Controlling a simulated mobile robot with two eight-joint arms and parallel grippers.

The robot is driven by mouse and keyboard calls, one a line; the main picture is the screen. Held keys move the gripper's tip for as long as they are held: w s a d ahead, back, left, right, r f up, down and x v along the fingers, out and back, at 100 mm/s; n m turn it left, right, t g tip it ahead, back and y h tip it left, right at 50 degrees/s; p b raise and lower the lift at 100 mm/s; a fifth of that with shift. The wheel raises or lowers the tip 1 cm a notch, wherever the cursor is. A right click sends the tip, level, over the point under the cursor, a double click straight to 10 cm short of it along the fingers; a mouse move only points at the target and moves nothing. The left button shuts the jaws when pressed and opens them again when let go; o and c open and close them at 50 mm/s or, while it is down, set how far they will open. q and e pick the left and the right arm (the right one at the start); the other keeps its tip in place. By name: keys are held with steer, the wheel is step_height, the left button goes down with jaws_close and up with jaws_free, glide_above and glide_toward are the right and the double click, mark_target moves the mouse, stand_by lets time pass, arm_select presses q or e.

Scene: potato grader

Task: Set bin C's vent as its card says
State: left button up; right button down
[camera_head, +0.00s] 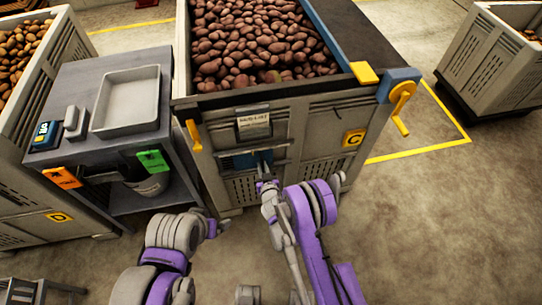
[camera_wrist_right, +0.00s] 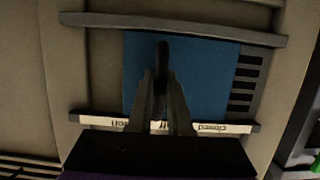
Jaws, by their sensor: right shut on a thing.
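Bin C (camera_head: 310,120) is a grey slatted crate full of potatoes with a yellow C plate (camera_head: 353,138). Its card (camera_head: 254,124) is on the front wall; its print is too small to read surely. Below it is the vent's blue sliding plate (camera_head: 238,161), seen also in the wrist view (camera_wrist_right: 205,75) between two rails. Dark slots (camera_wrist_right: 246,83) show beside the plate. A white label strip (camera_wrist_right: 222,128) reads "closed" at right; its middle is partly hidden. My right gripper (camera_head: 264,178) is shut on the plate's dark handle (camera_wrist_right: 163,52). My left gripper (camera_head: 216,228) is low at left, its jaws unclear.
A grey side table (camera_head: 110,145) with a tray (camera_head: 127,100), a blue device (camera_head: 45,134) and green and orange tags stands left of bin C. Bin D (camera_head: 45,222) is farther left. A yellow crank (camera_head: 401,105) juts out at bin C's right corner.

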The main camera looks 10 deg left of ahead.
mark_target(246, 163)
steer(key=shift+a+r, duration=0.15)
steer(key=shift+a, duration=0.05)
steer(key=shift+s+a+p, duration=0.2)
steer(key=shift+a+p, duration=0.15)
steer(key=shift+a, duration=0.15)
steer(key=shift+s+a+p, duration=0.15)
steer(key=shift+a+p, duration=0.2)
steer(key=shift+a, duration=0.15)
steer(key=shift+s+a+p, duration=0.3)
steer(key=shift+s+a, duration=0.05)
steer(key=shift+a, duration=0.55)
steer(key=shift+s+a+p, duration=0.25)
steer(key=shift+s+a, duration=0.05)
steer(key=shift+a, duration=0.6)
steer(key=shift+c, duration=1)
jaws_free()
steer(key=shift+d, duration=0.1)
steer(key=shift+s, duration=0.15)
